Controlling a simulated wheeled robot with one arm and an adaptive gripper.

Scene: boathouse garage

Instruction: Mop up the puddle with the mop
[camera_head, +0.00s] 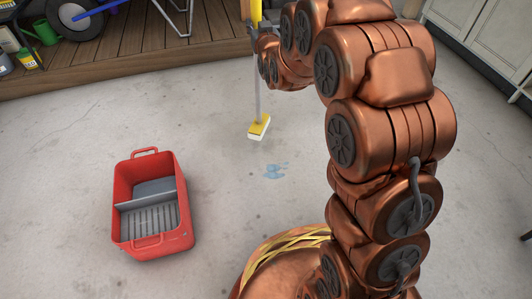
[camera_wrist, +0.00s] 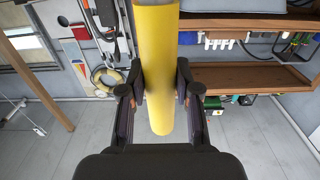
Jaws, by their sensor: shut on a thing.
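The mop has a yellow grip, a thin grey shaft and a yellow head with a white pad (camera_head: 259,129). It hangs upright, its head just above or at the floor; I cannot tell if it touches. The puddle (camera_head: 274,171) is a small bluish wet patch on the concrete, in front of and slightly right of the mop head, apart from it. In the wrist view my gripper (camera_wrist: 160,100) is shut around the mop's yellow grip (camera_wrist: 156,60).
A red bucket (camera_head: 122,205) with a grey wringer insert stands on the floor at left. A wooden deck (camera_head: 140,45) with a wheeled thing runs along the back. White cabinets (camera_head: 490,40) stand at the back right. The floor around the puddle is clear.

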